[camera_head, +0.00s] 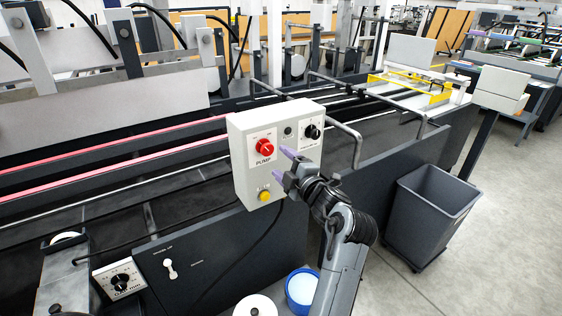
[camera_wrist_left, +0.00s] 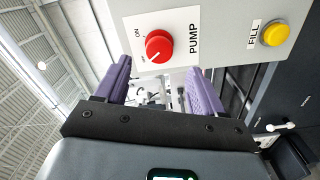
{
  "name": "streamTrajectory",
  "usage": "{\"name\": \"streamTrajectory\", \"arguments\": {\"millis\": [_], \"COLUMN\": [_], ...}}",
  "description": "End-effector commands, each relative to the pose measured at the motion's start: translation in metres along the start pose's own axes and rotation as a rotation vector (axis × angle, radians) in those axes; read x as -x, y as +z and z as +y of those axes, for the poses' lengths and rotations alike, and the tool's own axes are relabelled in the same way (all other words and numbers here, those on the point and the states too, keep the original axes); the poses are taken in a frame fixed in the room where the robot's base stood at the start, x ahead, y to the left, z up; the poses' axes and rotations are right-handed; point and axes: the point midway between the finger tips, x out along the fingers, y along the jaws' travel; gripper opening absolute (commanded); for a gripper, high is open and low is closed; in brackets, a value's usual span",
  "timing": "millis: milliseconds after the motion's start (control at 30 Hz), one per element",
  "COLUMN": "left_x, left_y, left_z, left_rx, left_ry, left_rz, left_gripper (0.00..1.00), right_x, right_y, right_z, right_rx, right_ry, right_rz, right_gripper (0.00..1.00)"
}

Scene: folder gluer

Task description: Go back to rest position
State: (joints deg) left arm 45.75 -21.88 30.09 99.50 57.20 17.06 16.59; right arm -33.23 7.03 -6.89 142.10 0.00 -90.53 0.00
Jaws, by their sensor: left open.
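My left gripper (camera_head: 281,164) is in front of the white control box (camera_head: 241,171), with its two purple fingers pointing at the box near the red PUMP knob (camera_head: 264,147). The fingers are open and nothing is between them. In the left wrist view the red knob (camera_wrist_left: 159,46) shows just beyond the spread fingers, apart from them as far as I can see. Its pointer is toward the lower left, away from the ON label. My right gripper is in neither view.
The box also carries a black knob (camera_head: 312,131) and a yellow FILL button (camera_head: 264,195). Metal guard rails (camera_head: 357,150) stand right of the box. A grey bin (camera_head: 432,210) stands on the floor at right. A blue-rimmed bucket (camera_head: 302,288) and a white roll (camera_head: 255,306) are below.

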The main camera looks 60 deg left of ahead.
Motion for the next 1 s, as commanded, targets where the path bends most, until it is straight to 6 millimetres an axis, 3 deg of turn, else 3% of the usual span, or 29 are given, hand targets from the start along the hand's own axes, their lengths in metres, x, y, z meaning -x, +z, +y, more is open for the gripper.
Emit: {"name": "streamTrajectory", "arguments": {"millis": [667, 867, 1000], "left_x": [0.004, -0.001, 0.013], "left_y": [0.001, 0.015, 0.040], "left_z": [-0.002, -0.012, -0.025], "left_rx": [-0.007, -0.078, -0.222], "left_ry": [0.010, 0.115, 0.265], "left_rz": [-0.012, -0.147, -0.365], "left_gripper": [0.69, 0.69, 0.69], "right_x": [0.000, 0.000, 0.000], "right_y": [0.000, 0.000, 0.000], "right_z": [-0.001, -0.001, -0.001], "right_rx": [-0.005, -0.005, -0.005], "right_ry": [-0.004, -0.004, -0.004], "right_rz": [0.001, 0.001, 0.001], "right_gripper": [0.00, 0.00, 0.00]}}
